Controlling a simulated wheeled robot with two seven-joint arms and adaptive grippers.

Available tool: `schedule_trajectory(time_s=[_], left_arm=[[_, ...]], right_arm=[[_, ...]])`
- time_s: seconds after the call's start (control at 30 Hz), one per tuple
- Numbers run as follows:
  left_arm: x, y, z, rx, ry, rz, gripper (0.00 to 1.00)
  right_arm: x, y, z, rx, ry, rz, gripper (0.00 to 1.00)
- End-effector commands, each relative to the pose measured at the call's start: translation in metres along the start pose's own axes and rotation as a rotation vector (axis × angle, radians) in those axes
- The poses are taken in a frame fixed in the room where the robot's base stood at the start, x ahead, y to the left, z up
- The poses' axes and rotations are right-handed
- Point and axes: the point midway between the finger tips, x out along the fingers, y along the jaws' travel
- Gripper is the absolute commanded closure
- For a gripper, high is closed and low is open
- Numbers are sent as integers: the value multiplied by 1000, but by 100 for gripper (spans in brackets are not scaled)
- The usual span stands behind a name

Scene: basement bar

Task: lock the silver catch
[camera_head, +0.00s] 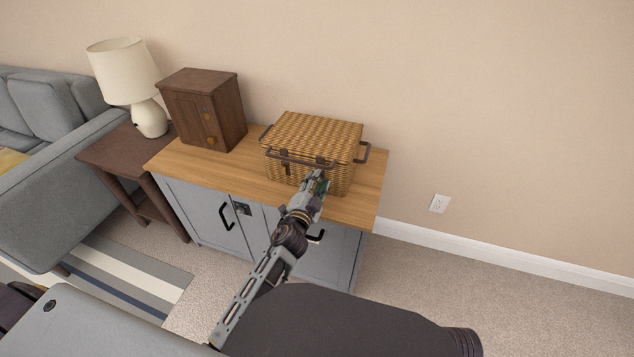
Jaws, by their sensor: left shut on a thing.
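A closed wicker basket (310,137) stands on the wooden top of a grey cabinet, with its front facing me. A dark catch strap (287,168) hangs on the left of its front. My left gripper (319,178) is at the right part of the basket's front, shut on a small part there, which looks like the right-hand catch. The fingers hide most of that part, and I cannot make out its silver colour. A small dark grey fitting (243,208) sits on the cabinet's doors. My right gripper is out of view.
A small brown wooden cabinet (205,108) stands left of the basket, with bare cabinet top (235,165) between them. A cream lamp (127,75) stands on a brown side table (105,150) beside a grey sofa (45,215). The right end of the top is clear.

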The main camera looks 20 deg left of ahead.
Motion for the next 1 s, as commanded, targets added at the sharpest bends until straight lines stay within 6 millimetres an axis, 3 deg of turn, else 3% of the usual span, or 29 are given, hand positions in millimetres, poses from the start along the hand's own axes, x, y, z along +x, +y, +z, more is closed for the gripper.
schedule_trajectory(time_s=[0.6, 1.0], left_arm=[[0, 1, 1, 539, -1, 3, 90], [0, 2, 1, 669, 0, 3, 90]], right_arm=[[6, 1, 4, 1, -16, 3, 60], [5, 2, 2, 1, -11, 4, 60]])
